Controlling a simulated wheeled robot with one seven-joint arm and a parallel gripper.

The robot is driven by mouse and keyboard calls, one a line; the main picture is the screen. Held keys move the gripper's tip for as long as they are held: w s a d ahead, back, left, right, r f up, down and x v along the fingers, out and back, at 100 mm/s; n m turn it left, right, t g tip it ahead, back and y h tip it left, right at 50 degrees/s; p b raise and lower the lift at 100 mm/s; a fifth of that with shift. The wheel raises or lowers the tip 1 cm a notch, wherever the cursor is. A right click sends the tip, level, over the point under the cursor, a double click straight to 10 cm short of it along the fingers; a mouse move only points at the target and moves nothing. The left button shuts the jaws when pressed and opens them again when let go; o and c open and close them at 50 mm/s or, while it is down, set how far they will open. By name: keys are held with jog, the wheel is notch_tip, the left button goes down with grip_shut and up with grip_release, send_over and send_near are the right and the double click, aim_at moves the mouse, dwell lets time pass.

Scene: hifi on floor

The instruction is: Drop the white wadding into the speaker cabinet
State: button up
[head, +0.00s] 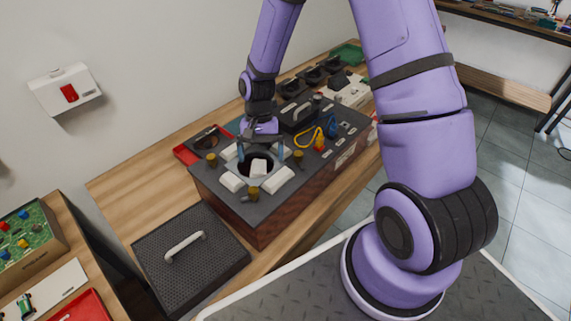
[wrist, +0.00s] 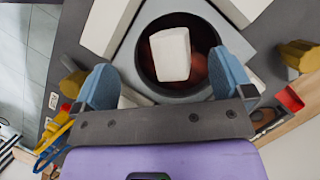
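The speaker cabinet (head: 235,212) is a dark-topped box with reddish-brown sides on the wooden bench. Its top has a round dark opening, whose rim (wrist: 143,72) shows in the wrist view. A white block of wadding (wrist: 170,54) lies within the opening's outline; it also shows in the head view (head: 258,167). How deep it sits is hard to tell. My gripper (wrist: 165,82) is over the opening, its blue fingertips wide apart with clear gaps to the wadding. In the head view my gripper (head: 261,155) points down at the cabinet top.
Other white blocks (head: 278,180) lie around the opening, with yellow knob-like pieces (head: 254,193) near them. A yellow cable loop (head: 308,137) lies to the right. A dark perforated panel with a handle (head: 190,262) lies in front. A red tray (head: 187,153) is behind left.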

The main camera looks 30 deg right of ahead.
jog(key=v, duration=1)
jog(key=shift+r, duration=0.4)
jog(key=shift+w+d, duration=0.1)
jog(key=s+d+r+n+t+h, duration=0.1)
jog(key=s+r+t, duration=0.1)
jog(key=s+r, duration=0.5)
jog(key=s+d+r+n+t+h, duration=0.1)
jog(key=s+d+r+n+t, duration=0.15)
jog(key=r, duration=0.85)
jog(key=s+r+n+t, duration=0.1)
jog(key=s+r+t, duration=0.1)
jog(key=s, duration=0.5)
jog(key=s+d+r+n+t, duration=0.1)
jog(key=s+r+t, duration=0.2)
jog(key=s+r, duration=0.2)
jog(key=s, duration=0.3)
jog(key=shift+d+r, duration=0.25)
jog(key=shift+r, duration=0.05)
